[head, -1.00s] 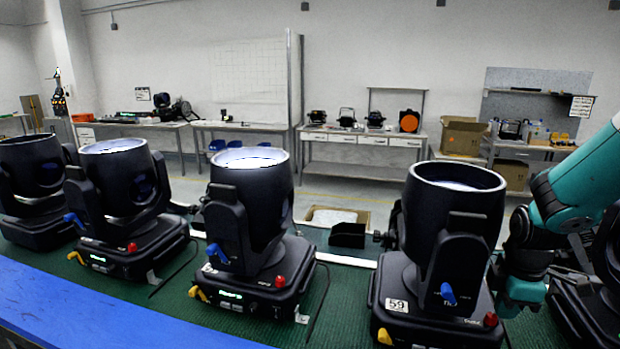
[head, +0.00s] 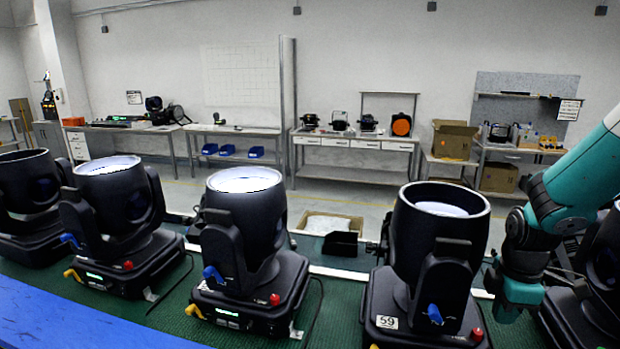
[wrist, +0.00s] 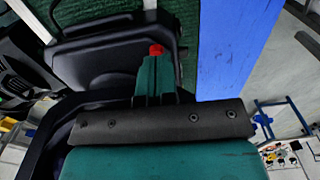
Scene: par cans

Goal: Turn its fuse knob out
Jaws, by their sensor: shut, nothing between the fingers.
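Black moving-head par cans stand in a row on a green mat. The can marked 59 (head: 438,235) has a red fuse knob (head: 476,335) at its base's front right corner and a blue lever (head: 435,314) on its side. My gripper (head: 507,312) is shut and empty, just right of this can in the head view. In the wrist view a red knob (wrist: 156,50) shows just past the tips of my closed fingers (wrist: 155,66). I cannot tell whether they touch it. Other cans have red knobs too, such as those at the middle can (head: 274,299) and left can (head: 128,265).
A blue edge strip (head: 60,315) runs along the front of the mat (head: 180,325). Another can (head: 605,260) stands close on the right of my arm. An open cardboard box and a black bin (head: 340,244) lie behind the row. Workbenches line the back wall.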

